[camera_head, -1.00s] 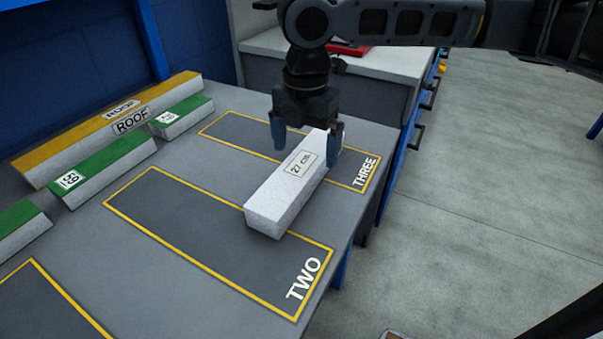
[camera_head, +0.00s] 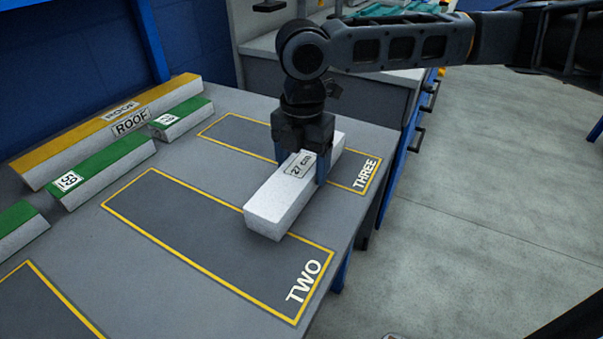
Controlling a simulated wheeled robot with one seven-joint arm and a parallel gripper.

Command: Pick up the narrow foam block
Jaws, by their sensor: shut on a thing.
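The narrow foam block (camera_head: 275,207) is long and white, with a "27 cm" label on its top. It lies on the grey table between the outlined areas marked TWO and THREE, overlapping parts of both. My gripper (camera_head: 303,172) points down over the block's far half. Its blue fingers are shut on the block's two long sides. The lower part of the left finger is hidden behind the block. I see no gap between the block and the table.
A long yellow-topped block marked ROOF (camera_head: 110,130) and green-topped blocks (camera_head: 105,170) stand along the table's back left. The area marked TWO (camera_head: 185,222) is mostly bare. The table's right edge is close to the block, with open floor (camera_head: 480,210) beyond.

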